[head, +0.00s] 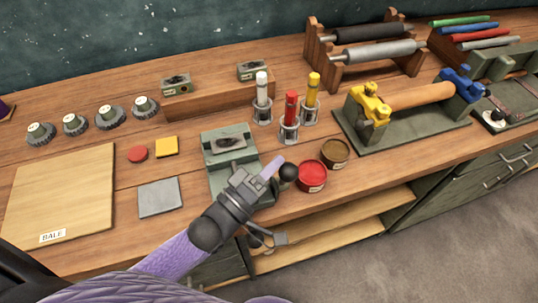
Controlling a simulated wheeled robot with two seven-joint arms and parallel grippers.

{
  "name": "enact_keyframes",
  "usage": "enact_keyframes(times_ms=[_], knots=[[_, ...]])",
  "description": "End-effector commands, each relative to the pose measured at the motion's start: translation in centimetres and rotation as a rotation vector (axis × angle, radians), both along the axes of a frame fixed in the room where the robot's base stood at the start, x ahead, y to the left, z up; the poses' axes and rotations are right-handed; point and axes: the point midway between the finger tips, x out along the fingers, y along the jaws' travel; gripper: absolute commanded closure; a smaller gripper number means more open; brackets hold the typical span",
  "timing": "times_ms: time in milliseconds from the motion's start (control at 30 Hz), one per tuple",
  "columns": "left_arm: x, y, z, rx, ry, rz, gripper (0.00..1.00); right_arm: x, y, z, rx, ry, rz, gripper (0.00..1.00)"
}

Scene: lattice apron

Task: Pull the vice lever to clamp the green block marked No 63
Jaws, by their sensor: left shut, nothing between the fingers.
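The grey-green vice (223,171) stands near the front edge of the bench. A green block (230,140) with a dark oval top sits in it; no number on it is legible. A round black knob (289,172), apparently the lever's end, shows to the right of the vice; the lever's shaft is hidden behind my gripper. My left gripper (276,163) is shut and empty, its pale fingertips just left of the knob; I cannot tell whether they touch. It covers the vice's front right part. My right gripper is not in view.
A red tin (312,178) and a brown tin (335,154) stand right of the knob. Markers in holders (289,129) stand behind. Two similar green blocks (176,85) sit on a wooden ledge. A grey square plate (160,197) lies left of the vice.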

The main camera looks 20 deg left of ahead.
Motion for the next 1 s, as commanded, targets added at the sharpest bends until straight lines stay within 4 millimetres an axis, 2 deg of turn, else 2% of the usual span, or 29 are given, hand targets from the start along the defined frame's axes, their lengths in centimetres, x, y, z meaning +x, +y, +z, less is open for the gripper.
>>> enact_keyframes(times_ms=[367,1000], knots=[[-2.1,-1.4,-0.8,0.15,-0.22,-0.001,1.0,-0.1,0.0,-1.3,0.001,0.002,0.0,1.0],[-3.0,-2.0,-1.2,0.149,-0.221,0.0,1.0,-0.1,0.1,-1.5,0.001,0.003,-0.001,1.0]])
